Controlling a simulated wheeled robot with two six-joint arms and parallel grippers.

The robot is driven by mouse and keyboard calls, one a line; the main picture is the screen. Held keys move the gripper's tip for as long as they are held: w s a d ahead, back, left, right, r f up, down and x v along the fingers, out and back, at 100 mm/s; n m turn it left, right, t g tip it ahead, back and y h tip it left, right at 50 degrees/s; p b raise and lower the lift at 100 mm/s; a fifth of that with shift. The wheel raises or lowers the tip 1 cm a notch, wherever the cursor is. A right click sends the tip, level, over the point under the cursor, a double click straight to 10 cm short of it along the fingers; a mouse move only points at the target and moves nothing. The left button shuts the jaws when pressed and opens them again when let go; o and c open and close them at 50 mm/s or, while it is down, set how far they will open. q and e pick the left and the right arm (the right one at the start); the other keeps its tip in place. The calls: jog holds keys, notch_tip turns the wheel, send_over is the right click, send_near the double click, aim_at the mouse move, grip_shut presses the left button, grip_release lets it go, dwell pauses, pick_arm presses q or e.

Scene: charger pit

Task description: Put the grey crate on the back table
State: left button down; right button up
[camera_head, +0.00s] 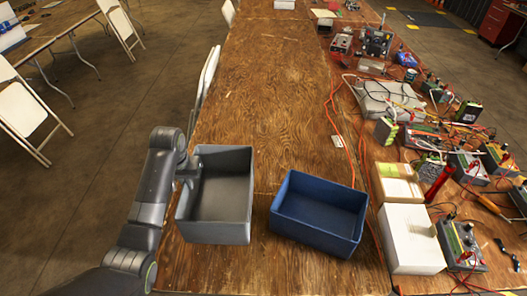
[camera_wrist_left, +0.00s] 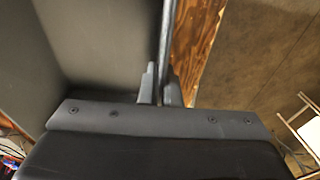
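The grey crate (camera_head: 216,232) is open and empty, near the left edge of the wooden table in the head view. My left gripper (camera_head: 190,164) is at the crate's left wall, toward its far corner. In the left wrist view the fingers (camera_wrist_left: 161,88) stand on either side of the wall's thin rim, shut on it. The crate's inside (camera_wrist_left: 90,45) fills the left of that view. I cannot tell whether the crate rests on the table or hangs just above it. My right gripper is not in view.
A blue crate (camera_head: 318,218) sits just right of the grey one, with a narrow gap. White boxes (camera_head: 408,240), orange cables and several electrical devices crowd the table's right side. The table's far middle (camera_head: 275,90) is clear. White folding chairs (camera_head: 22,112) stand at the left.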

aim_at(193, 202)
pick_arm(q)
jog(key=f, duration=0.6)
jog(key=shift+w+a+f+p, duration=0.1)
jog(key=shift+w+a+p, duration=0.2)
jog(key=shift+w, duration=0.1)
jog(key=shift+f, duration=2.35)
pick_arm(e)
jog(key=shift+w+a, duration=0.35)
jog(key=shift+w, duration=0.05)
pick_arm(q)
jog(key=shift+f, duration=0.1)
jog(key=c, duration=2)
grip_release()
jog(key=shift+f, duration=0.1)
jog(key=shift+c, duration=0.2)
jog(key=o, duration=0.4)
notch_tip(193, 202, up, 12)
jog(key=s, duration=0.2)
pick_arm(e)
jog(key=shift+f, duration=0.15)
pick_arm(q)
jog(key=shift+a, duration=0.1)
